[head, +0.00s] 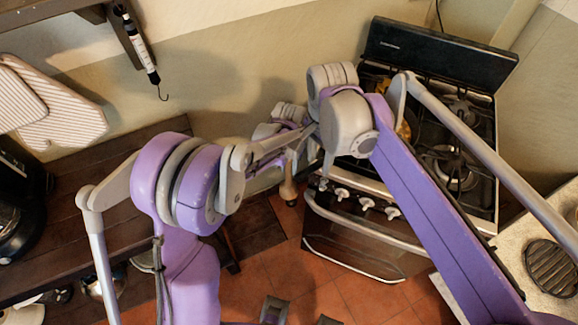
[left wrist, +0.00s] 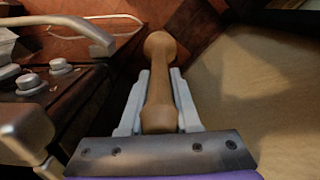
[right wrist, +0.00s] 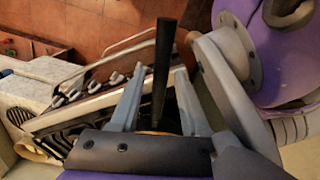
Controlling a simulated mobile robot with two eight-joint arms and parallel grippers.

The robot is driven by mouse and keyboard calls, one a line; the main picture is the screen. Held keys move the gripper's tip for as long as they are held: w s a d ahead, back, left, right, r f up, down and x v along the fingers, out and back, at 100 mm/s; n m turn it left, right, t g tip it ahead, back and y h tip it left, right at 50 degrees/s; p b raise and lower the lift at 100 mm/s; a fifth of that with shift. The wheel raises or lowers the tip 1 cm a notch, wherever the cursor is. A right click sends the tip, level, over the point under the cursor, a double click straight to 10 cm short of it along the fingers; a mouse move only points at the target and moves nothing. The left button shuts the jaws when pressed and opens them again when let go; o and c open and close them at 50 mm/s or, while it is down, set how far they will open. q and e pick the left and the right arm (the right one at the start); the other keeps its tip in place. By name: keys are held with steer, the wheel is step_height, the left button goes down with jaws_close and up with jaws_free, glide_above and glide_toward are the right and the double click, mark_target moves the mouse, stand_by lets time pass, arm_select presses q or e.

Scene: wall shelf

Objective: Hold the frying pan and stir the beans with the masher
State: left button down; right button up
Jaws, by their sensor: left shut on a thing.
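The wooden masher (left wrist: 160,80) is between the fingers of my left gripper (left wrist: 160,100), which is shut on it. In the head view the wooden masher (head: 288,187) hangs in front of the stove's left side. A long black handle (right wrist: 163,70), seemingly the frying pan's, stands between the fingers of my right gripper (right wrist: 158,85). These fingers look apart, with a gap beside the handle. Brownish-yellow patches (head: 404,130) on the stove top may be the pan or beans, but my right arm hides most of that area. The beans cannot be made out clearly.
The black stove (head: 462,155) has burner grates, knobs and a front oven rail (head: 365,228). A dark wooden bench (head: 65,215) is at the left. A pale counter (head: 520,262) with a round black grate (head: 552,268) is at the right. The tiled floor (head: 335,295) is partly clear.

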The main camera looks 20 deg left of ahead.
steer(key=shift+o, duration=0.6)
step_height(320, 180, up, 12)
steer(key=shift+p, duration=0.4)
steer(key=s+d+f+n+t, duration=0.2)
steer(key=s+d+f, duration=0.4)
steer(key=d+f, duration=0.4)
steer(key=s+d+f+n+t, duration=0.3)
steer(key=s+d+f, duration=0.4)
steer(key=d, duration=0.8)
step_height(320, 180, down, 3)
steer(key=shift+d+r+n, duration=0.15)
steer(key=shift+n, duration=0.45)
